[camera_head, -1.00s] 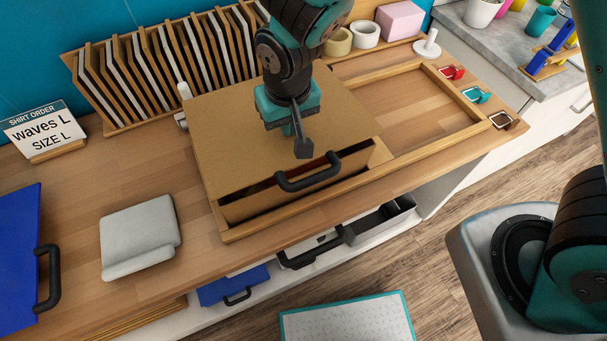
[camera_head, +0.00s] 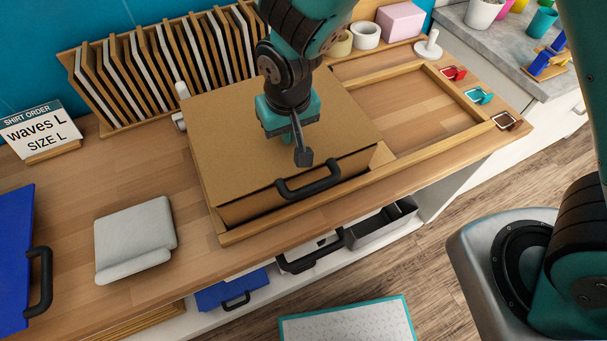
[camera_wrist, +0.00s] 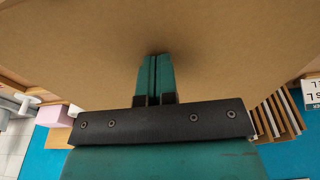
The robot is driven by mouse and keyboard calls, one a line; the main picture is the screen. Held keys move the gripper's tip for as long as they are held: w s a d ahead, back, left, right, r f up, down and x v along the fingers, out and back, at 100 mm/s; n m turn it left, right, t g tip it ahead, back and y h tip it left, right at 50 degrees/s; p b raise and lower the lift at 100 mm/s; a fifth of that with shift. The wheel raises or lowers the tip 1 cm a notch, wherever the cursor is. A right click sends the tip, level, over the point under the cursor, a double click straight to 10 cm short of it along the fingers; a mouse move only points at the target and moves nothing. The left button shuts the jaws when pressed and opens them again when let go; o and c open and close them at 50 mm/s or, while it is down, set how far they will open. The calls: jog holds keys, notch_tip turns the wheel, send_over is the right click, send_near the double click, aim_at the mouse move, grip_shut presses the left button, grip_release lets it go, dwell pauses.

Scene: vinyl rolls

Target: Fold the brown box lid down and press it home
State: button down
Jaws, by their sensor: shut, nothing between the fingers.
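The brown box (camera_head: 285,200) sits on the wooden worktop. My gripper (camera_head: 303,158) is over the lid, shut and empty, pointing down. In the wrist view my shut fingers (camera_wrist: 155,70) reach to the cardboard lid (camera_wrist: 230,50), and their tips look to be at or touching its surface. My arm hides part of the lid's back.
A wooden frame (camera_head: 440,140) adjoins the box on the right. A rack of upright boards (camera_head: 165,70) stands behind. A grey folded cloth (camera_head: 135,238) and a blue panel (camera_head: 15,260) lie left. An order sign (camera_head: 42,128) stands at far left.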

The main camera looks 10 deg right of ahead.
jog(key=shift+f, duration=0.45)
jog(key=shift+r, duration=0.15)
notch_tip(320, 180, up, 9)
jog(key=p, duration=0.6)
jog(key=shift+p, duration=0.3)
dwell(0.3)
jog(key=s+d+r+n+g+y+b, duration=0.1)
jog(key=s+d+r+n+y+b, duration=0.1)
jog(key=s+d+r+b, duration=0.2)
jog(key=s+d+r+n+y+b, duration=0.1)
jog(key=s+d+r+b, duration=0.3)
jog(key=s, duration=0.7)
jog(key=d+r, duration=0.2)
jog(key=d, duration=0.1)
jog(key=shift+s+d+n+g+y, duration=0.25)
jog(key=shift+s+n+g+y, duration=0.05)
jog(key=shift+n+g+y, duration=0.1)
dwell(1.1)
